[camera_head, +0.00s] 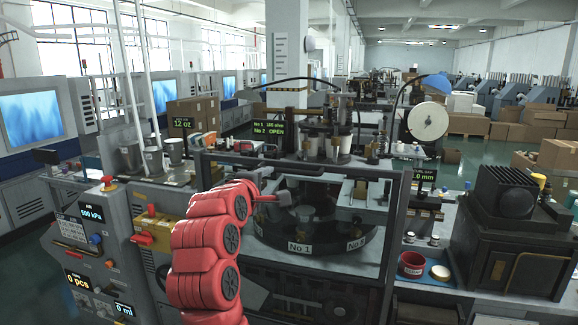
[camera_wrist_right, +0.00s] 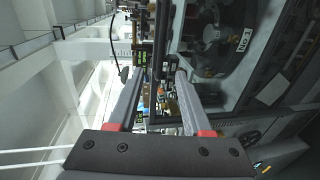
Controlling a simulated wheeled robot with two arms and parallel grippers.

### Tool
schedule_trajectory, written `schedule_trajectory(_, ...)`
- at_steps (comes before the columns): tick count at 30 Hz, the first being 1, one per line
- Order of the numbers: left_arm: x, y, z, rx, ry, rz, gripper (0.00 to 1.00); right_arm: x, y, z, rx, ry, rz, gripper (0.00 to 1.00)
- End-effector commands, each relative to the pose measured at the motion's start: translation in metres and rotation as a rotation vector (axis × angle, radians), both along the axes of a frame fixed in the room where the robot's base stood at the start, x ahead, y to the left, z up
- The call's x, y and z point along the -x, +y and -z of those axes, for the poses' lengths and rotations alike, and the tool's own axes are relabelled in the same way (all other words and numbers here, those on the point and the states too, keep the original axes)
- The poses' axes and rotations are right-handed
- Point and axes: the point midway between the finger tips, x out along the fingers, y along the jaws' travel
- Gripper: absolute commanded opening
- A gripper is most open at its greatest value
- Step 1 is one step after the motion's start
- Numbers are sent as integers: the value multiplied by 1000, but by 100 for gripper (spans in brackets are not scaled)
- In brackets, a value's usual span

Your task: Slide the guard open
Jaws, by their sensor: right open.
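The guard is a dark-framed clear front (camera_head: 393,235) on the machine in the middle of the head view. Through it show a round turntable and labels No 1 and No 2. My red right arm reaches up in front of its left part. My right gripper (camera_head: 272,199) is near the guard's left half, small and partly hidden by the wrist. In the right wrist view the right gripper (camera_wrist_right: 159,76) has its two grey fingers apart. My left gripper is out of view.
A control panel (camera_head: 90,255) with displays and knobs stands at the left. A display (camera_head: 268,128) above the guard reads No 2 OPEN. Metal cups (camera_head: 153,160) stand left of the guard. A red cup (camera_head: 412,265) and a black machine (camera_head: 510,235) are at the right.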

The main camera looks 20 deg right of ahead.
Motion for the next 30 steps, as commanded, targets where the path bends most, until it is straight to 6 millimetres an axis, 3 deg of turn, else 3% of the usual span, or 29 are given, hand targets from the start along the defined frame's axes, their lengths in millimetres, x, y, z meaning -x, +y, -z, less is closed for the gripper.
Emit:
schedule_trajectory(5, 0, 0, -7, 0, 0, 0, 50, -4, -11, 0, -11, 32, 18, 50)
schedule_trajectory(21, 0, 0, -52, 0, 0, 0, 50, -100, -74, 20, -9, 28, 15, 50)
schedule_trajectory(30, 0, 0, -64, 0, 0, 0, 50, -130, -94, 30, -8, 25, 13, 50)
